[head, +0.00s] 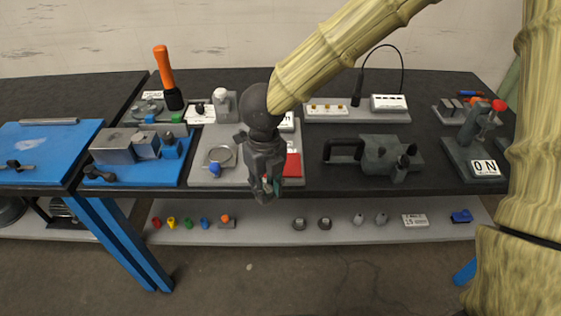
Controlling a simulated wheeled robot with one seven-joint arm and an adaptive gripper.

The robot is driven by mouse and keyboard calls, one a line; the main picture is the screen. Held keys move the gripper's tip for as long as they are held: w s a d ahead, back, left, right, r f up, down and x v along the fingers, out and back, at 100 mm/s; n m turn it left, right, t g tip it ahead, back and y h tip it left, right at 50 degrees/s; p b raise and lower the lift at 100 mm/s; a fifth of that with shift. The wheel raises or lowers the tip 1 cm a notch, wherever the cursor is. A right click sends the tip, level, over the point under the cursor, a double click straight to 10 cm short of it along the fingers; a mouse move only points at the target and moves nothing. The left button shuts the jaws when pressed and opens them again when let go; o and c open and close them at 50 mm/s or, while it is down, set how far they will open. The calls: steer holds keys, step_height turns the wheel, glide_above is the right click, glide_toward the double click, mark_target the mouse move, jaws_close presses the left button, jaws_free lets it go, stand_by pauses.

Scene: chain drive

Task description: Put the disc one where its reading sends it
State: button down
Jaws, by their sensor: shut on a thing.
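My gripper (267,190) hangs fingers down in front of the light grey board (203,180), near the table's front edge. It is shut on a small piece, mostly hidden by the fingers; I cannot tell whether it is a disc. A round grey plate or ring (220,156) lies on the board, left of my gripper, with a blue knob (214,169) at its front. A red patch (292,166) shows on the board just right of my gripper. Two small dark round pieces (299,223) (324,223) sit on the lower shelf. No reading is legible.
The lower shelf (260,230) carries several small coloured pieces.

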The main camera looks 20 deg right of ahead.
steer(key=shift+w+a+r+m, duration=0.1)
steer(key=shift+r+m, duration=0.1)
steer(key=shift+m, duration=0.4)
steer(key=shift+w+r+m, duration=0.1)
steer(key=shift+r+m, duration=0.05)
steer(key=shift+m, duration=0.45)
steer(key=shift+w, duration=0.1)
steer(key=w+d+p, duration=0.1)
steer(key=w+d, duration=0.1)
steer(key=w, duration=0.2)
steer(key=w+d+f+p, duration=0.1)
steer(key=w+d, duration=0.2)
steer(key=w, duration=0.2)
steer(key=w+d+p, duration=0.1)
steer(key=w+d, duration=0.2)
steer(key=w, duration=0.1)
steer(key=shift+w+d+f+p, duration=0.15)
steer(key=shift+d+p, duration=0.1)
steer(key=shift+p, duration=0.15)
steer(key=shift+f+p, duration=0.45)
steer(key=shift+f, duration=1.4)
steer(key=shift+f, duration=0.15)
steer(key=c, duration=1.2)
jaws_free()
steer(key=shift+o, duration=0.2)
step_height(320, 180, up, 12)
steer(key=b, duration=0.1)
steer(key=shift+r+b, duration=0.2)
steer(key=shift+b, duration=0.1)
